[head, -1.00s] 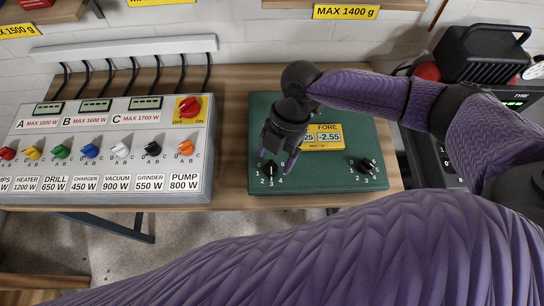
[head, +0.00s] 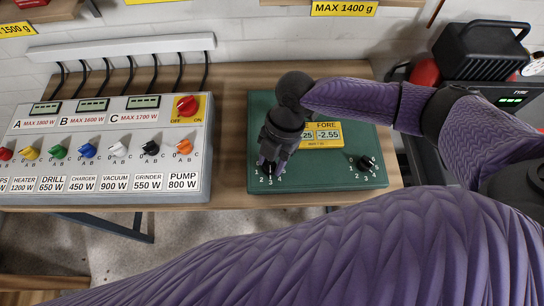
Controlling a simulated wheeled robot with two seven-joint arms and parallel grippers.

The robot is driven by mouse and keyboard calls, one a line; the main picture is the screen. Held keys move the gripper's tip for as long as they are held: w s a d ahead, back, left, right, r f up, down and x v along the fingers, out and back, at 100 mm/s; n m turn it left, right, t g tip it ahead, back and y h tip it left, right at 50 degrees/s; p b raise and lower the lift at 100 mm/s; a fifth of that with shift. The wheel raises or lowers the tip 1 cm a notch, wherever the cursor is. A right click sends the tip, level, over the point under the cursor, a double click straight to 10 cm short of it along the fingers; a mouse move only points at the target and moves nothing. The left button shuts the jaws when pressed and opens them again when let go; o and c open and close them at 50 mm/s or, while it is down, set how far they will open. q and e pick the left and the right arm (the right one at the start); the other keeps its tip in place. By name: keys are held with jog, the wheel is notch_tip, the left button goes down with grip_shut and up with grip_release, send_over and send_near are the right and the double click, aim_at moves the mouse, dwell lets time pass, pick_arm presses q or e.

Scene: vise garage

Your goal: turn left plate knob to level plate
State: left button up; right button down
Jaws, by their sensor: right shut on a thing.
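The green plate (head: 320,182) lies on the wooden bench. Its left knob (head: 269,171) is black, at the plate's front left, with numbers around it. My right gripper (head: 269,164) points down over this knob and is shut on it, hiding most of it. The plate's right knob (head: 367,162) is black and stands free at the front right. A yellow display (head: 328,134) on the plate shows "FORE" and "-2.55"; its left part is hidden behind my right gripper. My left gripper is not in view.
A grey power panel (head: 100,150) with coloured knobs and a red switch (head: 187,106) stands left of the plate. A black machine (head: 485,55) is at the right. Bare bench (head: 230,130) separates panel and plate.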

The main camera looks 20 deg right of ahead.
jog(key=shift+r+m+t+p, duration=0.15)
jog(key=shift+m+t+p, duration=0.15)
jog(key=shift+m+p, duration=0.55)
jog(key=m+t+p, duration=0.1)
jog(key=m+p, duration=0.2)
jog(key=m+t+p, duration=0.1)
jog(key=m+p, duration=0.2)
jog(key=m+t+p, duration=0.1)
jog(key=m+p, duration=0.2)
jog(key=shift+s+r+m+t, duration=0.1)
jog(key=shift+s+m+t, duration=0.25)
jog(key=shift+t, duration=0.05)
jog(key=shift+m+t+p, duration=0.3)
jog(key=shift+m+p, duration=0.6)
jog(key=shift+p, duration=0.05)
jog(key=m+p, duration=0.2)
jog(key=shift+s+m+t+h, duration=0.1)
jog(key=shift+m+t+h, duration=0.2)
jog(key=shift+t, duration=0.1)
jog(key=m+p, duration=0.2)
jog(key=shift+a+m+t+h, duration=0.15)
jog(key=shift+m+t+h, duration=0.15)
jog(key=shift+m+h, duration=0.1)
jog(key=shift+s+f+m+h+p, duration=0.15)
jog(key=shift+m+h+p, duration=0.3)
jog(key=shift+m, duration=0.75)
jog(key=shift+a+f+m+t+h, duration=0.1)
jog(key=shift+m+t+h, duration=0.35)
jog(key=shift+m, duration=0.95)
